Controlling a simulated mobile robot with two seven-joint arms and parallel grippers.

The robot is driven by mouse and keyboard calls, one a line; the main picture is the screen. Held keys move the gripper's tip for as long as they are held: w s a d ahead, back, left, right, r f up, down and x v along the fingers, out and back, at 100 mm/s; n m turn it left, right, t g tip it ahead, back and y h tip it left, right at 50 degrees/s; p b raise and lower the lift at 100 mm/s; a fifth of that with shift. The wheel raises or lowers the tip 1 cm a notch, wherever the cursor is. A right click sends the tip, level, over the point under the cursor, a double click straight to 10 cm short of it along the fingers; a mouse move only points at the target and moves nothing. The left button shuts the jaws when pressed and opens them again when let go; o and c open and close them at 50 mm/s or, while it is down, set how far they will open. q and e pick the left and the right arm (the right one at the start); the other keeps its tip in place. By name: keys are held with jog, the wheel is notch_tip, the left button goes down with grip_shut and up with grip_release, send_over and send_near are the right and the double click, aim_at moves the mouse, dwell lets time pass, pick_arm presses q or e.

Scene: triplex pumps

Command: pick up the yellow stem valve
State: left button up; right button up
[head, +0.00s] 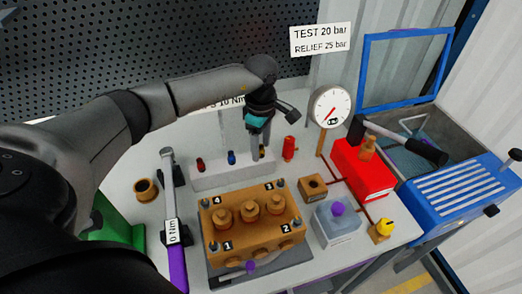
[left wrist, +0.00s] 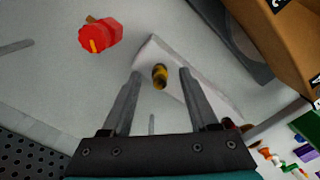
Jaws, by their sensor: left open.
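The yellow stem valve (left wrist: 160,76) shows in the left wrist view as a small dark and yellow piece on the white rack (left wrist: 200,88). In the head view it is largely hidden by my gripper at the right end of the same rack (head: 215,177). My left gripper (head: 257,152) points down over that end. In the left wrist view its open fingers (left wrist: 161,75) lie one on each side of the valve, with a gap on both sides. I cannot tell how far down the fingers reach. My right gripper is not in view.
A red-stem (head: 200,164) and a blue-stem piece (head: 231,158) stand in the rack to the left. The brass pump block (head: 250,228) is in front. A gauge (head: 330,107) stands at the back right.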

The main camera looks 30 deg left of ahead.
pick_arm(q)
jog(key=shift+f, duration=0.15)
grip_shut()
dwell(0.4)
